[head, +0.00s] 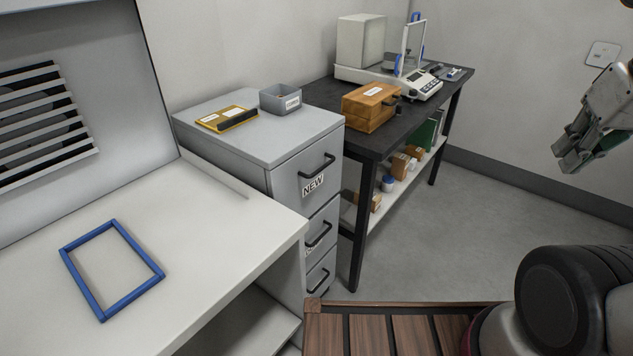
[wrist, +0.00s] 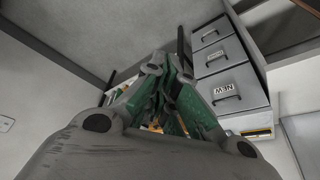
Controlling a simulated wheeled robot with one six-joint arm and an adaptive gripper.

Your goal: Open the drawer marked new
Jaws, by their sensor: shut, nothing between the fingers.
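The grey drawer cabinet (head: 255,158) stands between the white counter and the black table in the head view. Its top drawer (head: 291,188) bears the label NEW (head: 313,185) and a black bar handle (head: 317,165). Its drawers look shut. In the wrist view the picture is turned over, and the NEW drawer (wrist: 246,91) with its handle (wrist: 225,100) shows at the right, beyond the fingers. My gripper (head: 566,158) is at the right in the head view, in the air, well apart from the cabinet. It is shut and empty; its fingertips also show in the wrist view (wrist: 167,66).
On the cabinet are a yellow-edged box (head: 227,118) and a grey bin (head: 281,99). The black table (head: 325,95) right of it holds a wooden box (head: 369,107) and a balance (head: 408,84). A blue frame (head: 111,268) lies on the white counter (head: 190,215). Floor before the black table is clear.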

